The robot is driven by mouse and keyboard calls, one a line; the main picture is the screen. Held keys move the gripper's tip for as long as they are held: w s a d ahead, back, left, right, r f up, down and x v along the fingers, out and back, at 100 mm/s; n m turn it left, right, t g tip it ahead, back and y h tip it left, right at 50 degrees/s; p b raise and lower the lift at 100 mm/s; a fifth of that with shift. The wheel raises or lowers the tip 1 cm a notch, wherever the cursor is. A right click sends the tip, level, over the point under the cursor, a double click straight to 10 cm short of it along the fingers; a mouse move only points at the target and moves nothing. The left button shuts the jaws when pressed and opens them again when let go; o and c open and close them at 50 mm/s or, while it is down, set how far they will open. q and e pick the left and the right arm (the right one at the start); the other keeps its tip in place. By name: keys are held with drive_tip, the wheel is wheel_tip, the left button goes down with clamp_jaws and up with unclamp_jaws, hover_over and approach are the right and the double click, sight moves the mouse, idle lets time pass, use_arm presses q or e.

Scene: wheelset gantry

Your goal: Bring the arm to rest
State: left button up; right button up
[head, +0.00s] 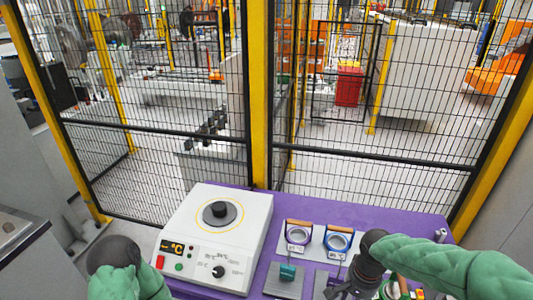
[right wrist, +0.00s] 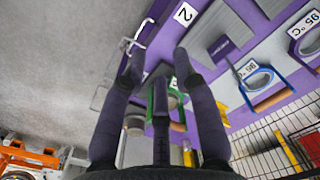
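My right arm (head: 430,262) in its green sleeve comes in from the right and bends down at a dark joint over the purple table (head: 385,218). In the right wrist view my right gripper (right wrist: 158,62) has its two dark fingers spread apart, with nothing held between them. Behind the fingers are a green-rimmed part and the purple table edge. My left arm (head: 120,270) shows only as a dark joint and green sleeve at the lower left; its gripper is out of view.
A white heater unit (head: 205,265) with a round black plate stands on the table. A yellow-framed mesh fence (head: 259,100) stands behind the table.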

drive_tip(key=s+a+f+n+y, duration=0.1)
drive_tip(key=a+f, duration=0.2)
drive_tip(key=f, duration=0.3)
drive_tip(key=s+a+f+n+y+b, duration=0.1)
drive_tip(key=a+f, duration=0.2)
drive_tip(key=f, duration=0.3)
drive_tip(key=s+a+f+n+y, duration=0.1)
drive_tip(key=a+f, duration=0.2)
drive_tip(key=f, duration=0.4)
drive_tip(key=s+a+f+n+b, duration=0.1)
drive_tip(key=s+a+f, duration=0.3)
drive_tip(key=s+f, duration=0.4)
wheel_tip(320, 180, down, 4)
drive_tip(key=shift+s+f+n+y, duration=0.1)
drive_tip(key=shift+s+n+y, duration=0.2)
drive_tip(key=shift+n, duration=0.2)
drive_tip(key=shift+a, duration=0.1)
